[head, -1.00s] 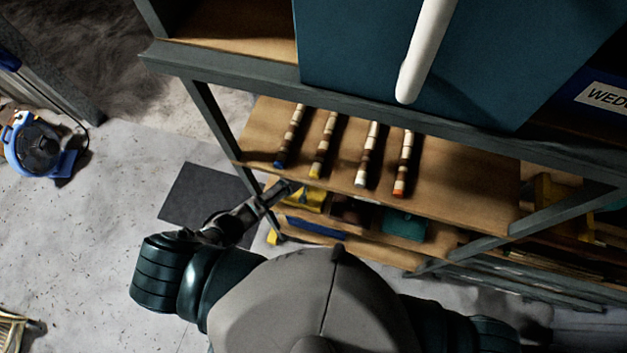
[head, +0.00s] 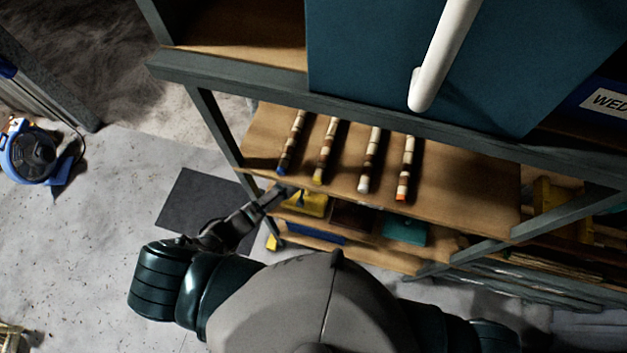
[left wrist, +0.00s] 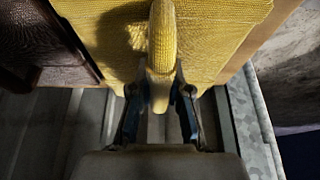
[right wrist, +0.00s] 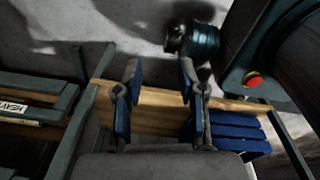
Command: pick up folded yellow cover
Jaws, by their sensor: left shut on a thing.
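The folded yellow cover (head: 313,205) lies on a lower wooden shelf, below the shelf with banded rods. In the left wrist view the yellow cover (left wrist: 212,38) fills the top middle, with a raised fold toward my gripper. My left gripper (left wrist: 160,95) is shut on this fold. In the head view my left gripper (head: 285,193) reaches the left front corner of the shelf, and its fingertips are small and dark there. My right gripper (right wrist: 160,75) is open and empty in the right wrist view. It is outside the head view.
Several banded rods (head: 325,150) lie on the shelf above. A grey shelf frame post (head: 215,125) stands close to my left arm. A blue fan (head: 30,152) is on the floor.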

